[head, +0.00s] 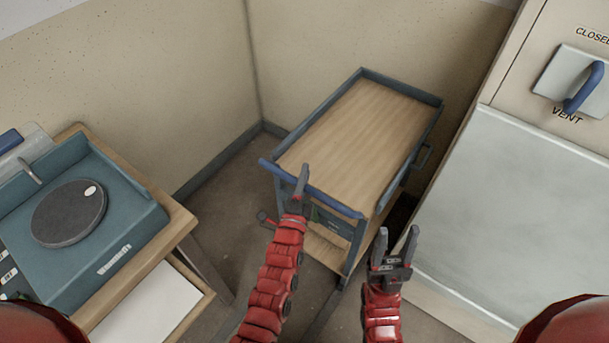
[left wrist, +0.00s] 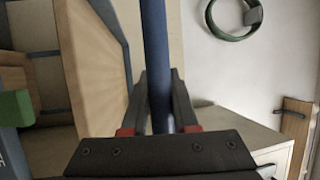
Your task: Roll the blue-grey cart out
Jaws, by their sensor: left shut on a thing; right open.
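The blue-grey cart (head: 432,122) with a wooden top stands in the corner between the beige walls and the pale grey cabinet. Its blue handle bar (head: 335,207) runs along the near end. My left gripper (head: 303,178) is shut on this handle bar. In the left wrist view the bar (left wrist: 153,50) passes upright between the fingers (left wrist: 158,108). My right gripper (head: 396,246) is open and empty, in front of the cart's near right corner. The cart's lower parts are partly hidden by my arms.
A wooden bench (head: 180,221) with a teal device (head: 135,222) and round dark plate (head: 69,213) stands at the left. The pale grey cabinet (head: 530,210) is close on the right, with a blue vent handle (head: 584,88) above. Bare floor (head: 228,205) lies between bench and cart.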

